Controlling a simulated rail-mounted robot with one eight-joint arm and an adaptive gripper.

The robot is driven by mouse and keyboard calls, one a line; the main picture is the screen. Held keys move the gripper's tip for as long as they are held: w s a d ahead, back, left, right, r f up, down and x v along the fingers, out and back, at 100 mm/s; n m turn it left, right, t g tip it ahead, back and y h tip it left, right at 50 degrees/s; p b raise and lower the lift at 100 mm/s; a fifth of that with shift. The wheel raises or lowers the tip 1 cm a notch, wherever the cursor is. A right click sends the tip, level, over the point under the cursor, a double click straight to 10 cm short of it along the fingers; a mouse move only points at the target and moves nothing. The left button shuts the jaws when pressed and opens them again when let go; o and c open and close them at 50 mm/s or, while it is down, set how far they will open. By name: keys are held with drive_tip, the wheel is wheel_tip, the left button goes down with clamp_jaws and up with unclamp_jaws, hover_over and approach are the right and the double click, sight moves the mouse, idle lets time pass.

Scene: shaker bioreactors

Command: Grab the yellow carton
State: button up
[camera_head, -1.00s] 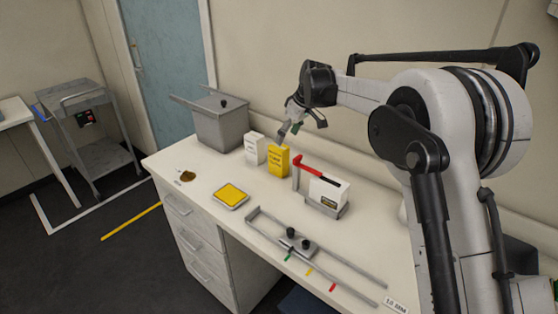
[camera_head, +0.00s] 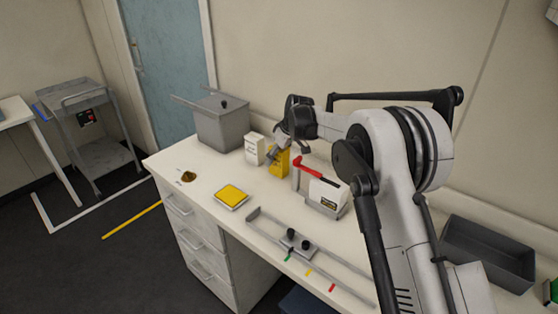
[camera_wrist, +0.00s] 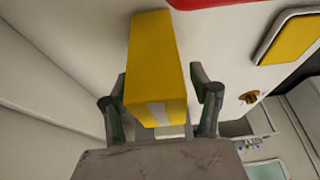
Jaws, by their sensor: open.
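The yellow carton (camera_head: 279,163) stands upright on the white bench, just right of a white carton (camera_head: 254,149). My gripper (camera_head: 287,154) is at the yellow carton and partly hides it in the head view. In the wrist view the yellow carton (camera_wrist: 152,65) lies between the two fingers of my gripper (camera_wrist: 160,95), one finger on each side. The fingers are open. A gap shows between the carton and the right finger; the left finger is close to the carton's side, and I cannot tell whether it touches.
Right of the carton is a holder with a red lever (camera_head: 312,168) and a white box (camera_head: 328,192). A grey lidded bin (camera_head: 221,125) stands behind left. A yellow-topped plate (camera_head: 231,196) and a sliding rail fixture (camera_head: 296,242) lie in front. The wall runs close behind.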

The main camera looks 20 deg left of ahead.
drive_tip(key=c, duration=1.3)
